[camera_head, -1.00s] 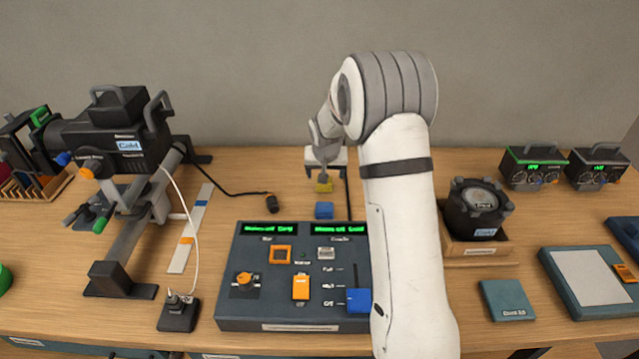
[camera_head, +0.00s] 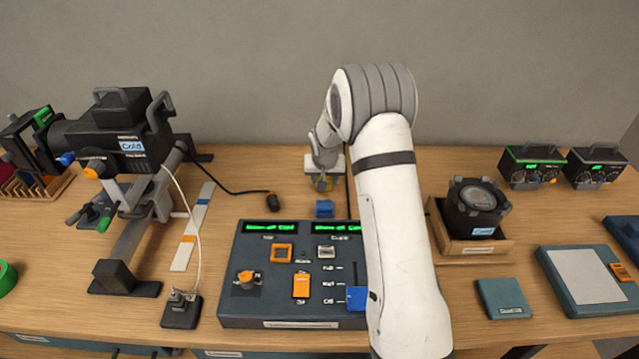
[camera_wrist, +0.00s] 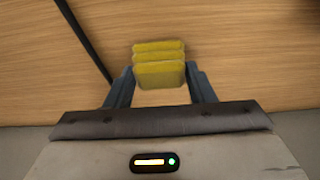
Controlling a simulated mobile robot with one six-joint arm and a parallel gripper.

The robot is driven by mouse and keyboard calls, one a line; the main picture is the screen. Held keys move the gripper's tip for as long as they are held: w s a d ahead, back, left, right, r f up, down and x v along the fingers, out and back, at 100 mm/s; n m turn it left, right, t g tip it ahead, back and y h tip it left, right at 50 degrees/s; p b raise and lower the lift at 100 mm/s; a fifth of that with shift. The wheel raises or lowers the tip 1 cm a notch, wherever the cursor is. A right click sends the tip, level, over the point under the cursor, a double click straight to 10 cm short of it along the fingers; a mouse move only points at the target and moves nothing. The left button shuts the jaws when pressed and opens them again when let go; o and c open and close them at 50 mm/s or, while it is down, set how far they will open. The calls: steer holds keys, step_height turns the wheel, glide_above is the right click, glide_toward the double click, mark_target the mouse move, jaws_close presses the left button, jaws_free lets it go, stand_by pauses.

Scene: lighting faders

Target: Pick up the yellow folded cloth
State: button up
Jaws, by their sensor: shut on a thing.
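The yellow folded cloth (camera_wrist: 159,66) shows in the wrist view as a small stack of yellow layers between the two blue-grey fingers of my gripper (camera_wrist: 160,80). The fingers are at its left and right sides and are shut on it. In the head view the cloth (camera_head: 323,184) is a small yellow patch under my gripper (camera_head: 323,180), near the back of the table, partly hidden by the fingers. I cannot tell whether it touches the table.
A small blue block (camera_head: 324,208) lies just in front of the cloth. The control desk (camera_head: 240,300) with faders stands nearer. A black cable (camera_wrist: 85,40) runs beside the cloth. A stage lamp (camera_head: 110,140) is at left, and a boxed black device (camera_head: 475,210) at right.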

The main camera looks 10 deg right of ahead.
steer(key=c, duration=0.4)
steer(key=shift+o, duration=0.2)
